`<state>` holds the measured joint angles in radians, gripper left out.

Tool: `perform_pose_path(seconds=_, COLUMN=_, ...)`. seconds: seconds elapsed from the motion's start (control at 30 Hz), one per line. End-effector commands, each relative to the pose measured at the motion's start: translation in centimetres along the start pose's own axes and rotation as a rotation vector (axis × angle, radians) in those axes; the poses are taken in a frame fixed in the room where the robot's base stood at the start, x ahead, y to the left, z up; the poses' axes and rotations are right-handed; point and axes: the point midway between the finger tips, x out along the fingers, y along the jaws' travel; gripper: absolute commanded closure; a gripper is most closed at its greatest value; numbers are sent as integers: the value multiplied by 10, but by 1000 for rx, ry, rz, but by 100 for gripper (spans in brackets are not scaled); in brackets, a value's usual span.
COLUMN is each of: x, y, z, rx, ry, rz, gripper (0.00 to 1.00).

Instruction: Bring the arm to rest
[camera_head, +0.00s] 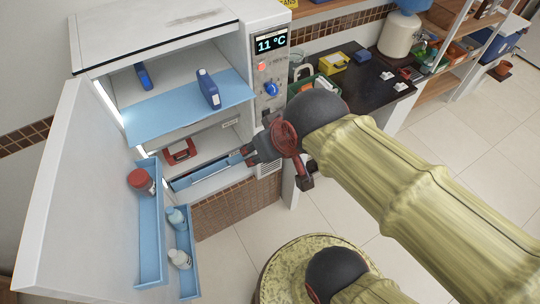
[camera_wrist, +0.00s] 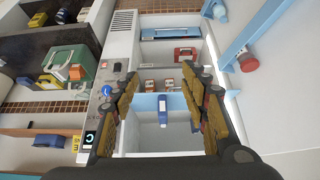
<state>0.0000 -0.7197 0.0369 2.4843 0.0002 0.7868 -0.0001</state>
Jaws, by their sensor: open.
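My gripper (camera_head: 246,154) is at the front of the open fridge, near the right end of its lower blue shelf edge (camera_head: 205,173). In the wrist view its padded fingers (camera_wrist: 165,92) are spread wide, with nothing held between them. My arm reaches in from the lower right. I cannot tell whether the gripper touches the shelf edge.
The fridge door (camera_head: 75,190) hangs open at left, with a red-lidded jar (camera_head: 141,181) and small bottles in its blue racks. A red case (camera_head: 180,151) sits inside the fridge. The control panel (camera_head: 269,75) reads 11 °C. A cluttered dark counter (camera_head: 370,85) stands at right.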

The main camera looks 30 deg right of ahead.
Motion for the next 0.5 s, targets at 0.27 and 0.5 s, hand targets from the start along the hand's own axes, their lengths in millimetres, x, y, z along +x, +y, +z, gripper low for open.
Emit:
perform_pose_path(seconds=0.27, x=-17, y=0, z=26, rx=0, ry=-64, rz=0, gripper=55)
perform_pose_path(seconds=0.5, x=-15, y=0, z=27, rx=0, ry=-63, rz=0, gripper=55)
